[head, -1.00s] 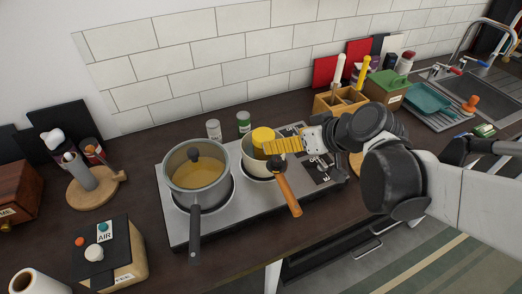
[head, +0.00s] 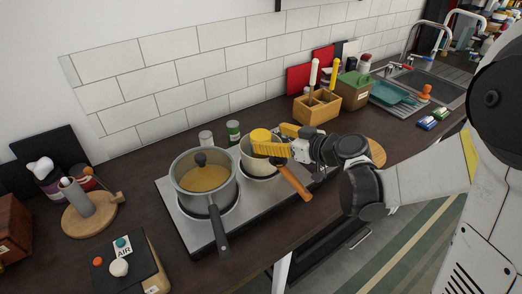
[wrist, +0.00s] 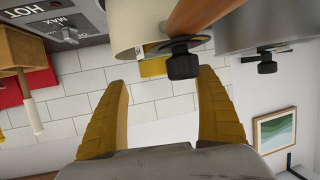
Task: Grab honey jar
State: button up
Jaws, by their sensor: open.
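In the wrist view a yellow patch (wrist: 153,68) shows past the pot rim (wrist: 135,25). My gripper (head: 269,139) is open, with its yellow fingers at the pot's right side, level with the rim and close to the yellow top. In the wrist view the fingers (wrist: 163,82) are spread and empty. One finger partly hides the jar in the head view.
A grey lidded pot (head: 205,180) stands to the left on the stove (head: 245,212). The cream pot's brown handle (head: 295,183) sticks out below my gripper. Two small jars (head: 233,131) stand behind. A wooden utensil box (head: 316,107) is to the right.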

aim_at(262, 135)
jog(key=b+x, duration=0.2)
jog(key=x, duration=0.2)
jog(key=shift+w+a+f, duration=0.2)
jog(key=shift+a+f, duration=0.05)
jog(key=shift+f, duration=0.05)
jog(key=shift+r, duration=0.15)
jog(key=c, duration=1.5)
jog(key=shift+r, duration=0.1)
jog(key=shift+r+p, duration=2.4)
jog(key=shift+r, duration=2.45)
